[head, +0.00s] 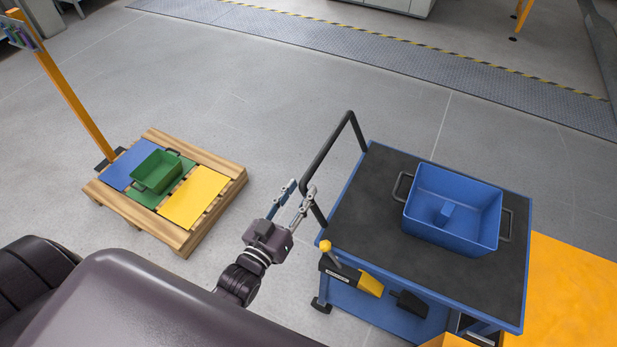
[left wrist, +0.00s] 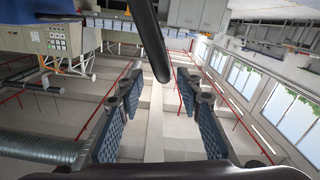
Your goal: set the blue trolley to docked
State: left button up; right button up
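The blue trolley (head: 350,205) stands at the right of the head view, with a black top and a blue open bin (head: 450,235) on it. Its black handle (head: 332,150) rises at the trolley's left end. A lever with a yellow knob (head: 325,246) sits on its near left corner. My left gripper (head: 299,190) is open beside the handle. My right gripper is not in view.
An orange-yellow surface (head: 570,290) adjoins the trolley's right side. A wooden pallet (head: 215,209) with coloured panels and a green bin (head: 157,171) lies at left, with an orange post (head: 62,95) behind. Grey floor (head: 290,90) is clear between and beyond them.

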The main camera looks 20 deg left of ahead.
pick_arm(q)
jog(key=shift+s+a, duration=0.15)
jog(key=shift+s, duration=2.1)
jog(key=s+f+m+g, duration=0.1)
jog(key=s+f+g, duration=0.25)
jog(key=f, duration=0.65)
jog(key=s+d+f+g, duration=0.15)
jog(key=s+f, duration=0.25)
jog(key=f, duration=0.7)
jog(key=s+f+m+g, duration=0.1)
jog(key=s+f+g, duration=0.3)
jog(key=f, duration=0.6)
jog(key=s+a+f+g, duration=0.1)
jog(key=s+f+g, duration=0.1)
jog(key=s+f, duration=0.3)
jog(key=s+a+f+m+g+y, duration=0.1)
jog(key=s+f+g, duration=0.2)
jog(key=s, duration=0.9)
jog(key=s+a+f+g, duration=0.1)
jog(key=s+f+g, duration=0.2)
jog(key=s+f, duration=0.5)
jog(key=shift+s+f+m+y, duration=0.25)
jog(key=shift+m+y, duration=0.05)
jog(key=shift+m, duration=0.1)
jog(key=shift+a, duration=0.1)
